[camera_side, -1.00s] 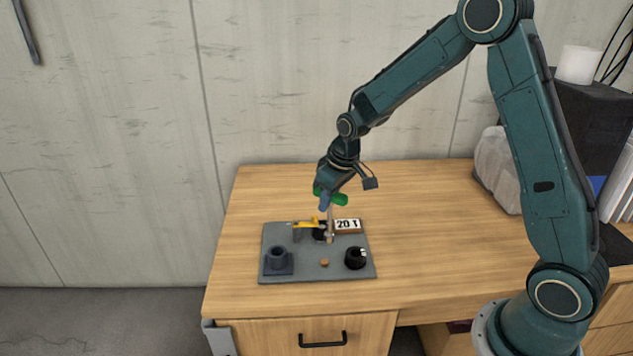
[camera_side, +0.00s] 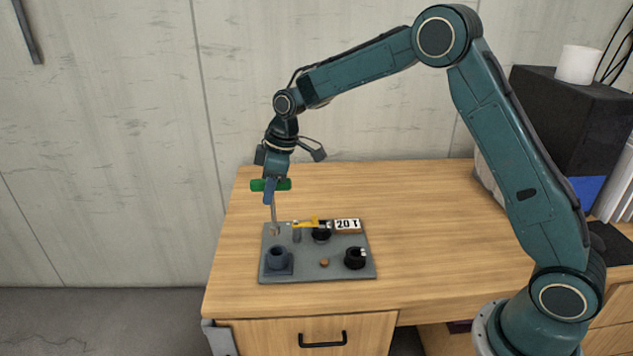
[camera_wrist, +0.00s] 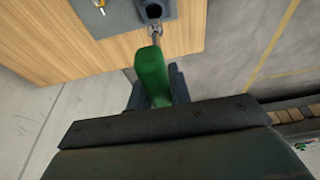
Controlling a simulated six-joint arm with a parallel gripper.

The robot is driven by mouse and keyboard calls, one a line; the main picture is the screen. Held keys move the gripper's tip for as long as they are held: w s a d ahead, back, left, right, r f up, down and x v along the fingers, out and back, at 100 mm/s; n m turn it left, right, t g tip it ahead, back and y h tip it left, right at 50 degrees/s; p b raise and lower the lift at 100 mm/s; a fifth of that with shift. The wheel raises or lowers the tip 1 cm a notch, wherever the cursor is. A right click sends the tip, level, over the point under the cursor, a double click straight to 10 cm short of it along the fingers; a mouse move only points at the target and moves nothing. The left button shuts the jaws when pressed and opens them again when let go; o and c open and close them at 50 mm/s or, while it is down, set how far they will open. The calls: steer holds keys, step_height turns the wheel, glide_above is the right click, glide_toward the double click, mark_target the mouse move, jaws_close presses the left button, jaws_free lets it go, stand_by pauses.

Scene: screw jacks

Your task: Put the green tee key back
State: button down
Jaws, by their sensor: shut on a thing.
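The green tee key has a green crossbar handle (camera_side: 285,184) and a thin grey shank (camera_side: 274,212) with a brownish lower end. My gripper (camera_side: 269,190) is shut on the handle, with the shank hanging nearly upright. In the side view the key's lower end appears over the back left corner of the grey plate (camera_side: 308,271); whether it touches cannot be told. In the wrist view the green handle (camera_wrist: 152,75) lies between my fingers, its shank pointing toward a dark round socket (camera_wrist: 153,11).
The plate carries a dark hollow cup on a square base (camera_side: 278,261), a black jack (camera_side: 356,258), a black piece (camera_side: 321,236) near a yellow-handled part (camera_side: 308,224), a short grey post (camera_side: 297,236) and an orange-brown knob (camera_side: 324,262). A "20 T" sign (camera_side: 347,225) stands behind.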

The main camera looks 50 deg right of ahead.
mark_target(273, 225)
steer(key=shift+f, duration=0.15)
steer(key=shift+f, duration=5.05)
steer(key=c, duration=1.2)
jaws_free()
steer(key=v, duration=1.3)
steer(key=shift+d+r, duration=0.1)
steer(key=shift+r, duration=0.3)
